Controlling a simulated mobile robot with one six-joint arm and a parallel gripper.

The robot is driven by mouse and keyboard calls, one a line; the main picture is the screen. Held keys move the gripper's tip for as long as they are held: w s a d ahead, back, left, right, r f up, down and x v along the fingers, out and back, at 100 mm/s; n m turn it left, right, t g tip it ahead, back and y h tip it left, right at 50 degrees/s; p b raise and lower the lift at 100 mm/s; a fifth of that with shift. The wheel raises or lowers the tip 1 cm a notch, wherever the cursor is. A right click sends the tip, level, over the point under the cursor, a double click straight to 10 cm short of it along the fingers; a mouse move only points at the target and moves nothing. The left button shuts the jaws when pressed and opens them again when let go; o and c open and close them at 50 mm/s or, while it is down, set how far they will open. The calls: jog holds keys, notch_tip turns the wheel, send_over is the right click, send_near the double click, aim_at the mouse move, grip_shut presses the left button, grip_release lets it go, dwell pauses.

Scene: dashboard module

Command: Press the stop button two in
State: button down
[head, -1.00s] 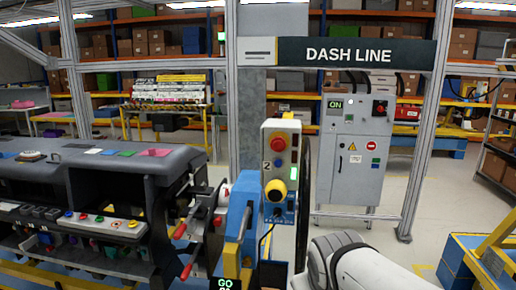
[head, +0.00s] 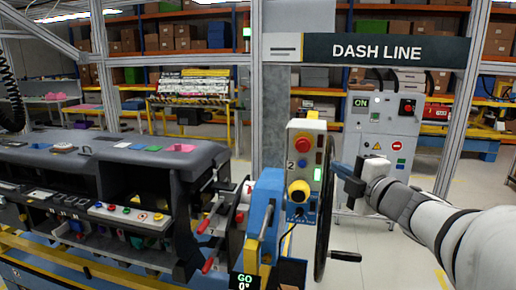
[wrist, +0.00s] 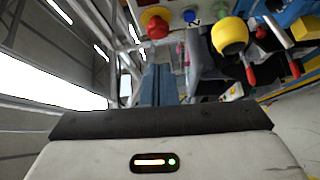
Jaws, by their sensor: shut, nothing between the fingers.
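The control box marked 2 (head: 302,172) stands upright in the middle of the head view. Its red stop button (head: 303,142) on a yellow base is near the top of its face, and a yellow knob (head: 299,190) is lower down. In the wrist view the red button (wrist: 156,26) is at the top, just above the fingertips, and the yellow knob (wrist: 229,36) is to the right. My gripper (head: 337,167) is to the right of the box, apart from the button. Its blue fingers (wrist: 158,75) are shut and empty.
A black handwheel (head: 323,225) with a crank handle stands between the box and my gripper. A blue stand (head: 267,205) is left of the box. The dashboard module (head: 100,160) fills the left. A grey cabinet (head: 384,150) with its own red button stands behind.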

jog(key=n+y, duration=0.1)
jog(key=s+a+n+g+y, duration=0.1)
jog(key=shift+r+n, duration=0.15)
jog(key=shift+n, duration=0.15)
jog(key=shift+w+a, duration=0.1)
jog(key=shift+a, duration=0.05)
jog(key=p, duration=0.3)
send_near(298, 146)
jog(key=a, duration=0.3)
jog(key=w, duration=0.3)
jog(key=w+p, duration=0.1)
jog(key=w, duration=0.1)
jog(key=shift+w+d, duration=0.1)
jog(key=shift+d, duration=0.15)
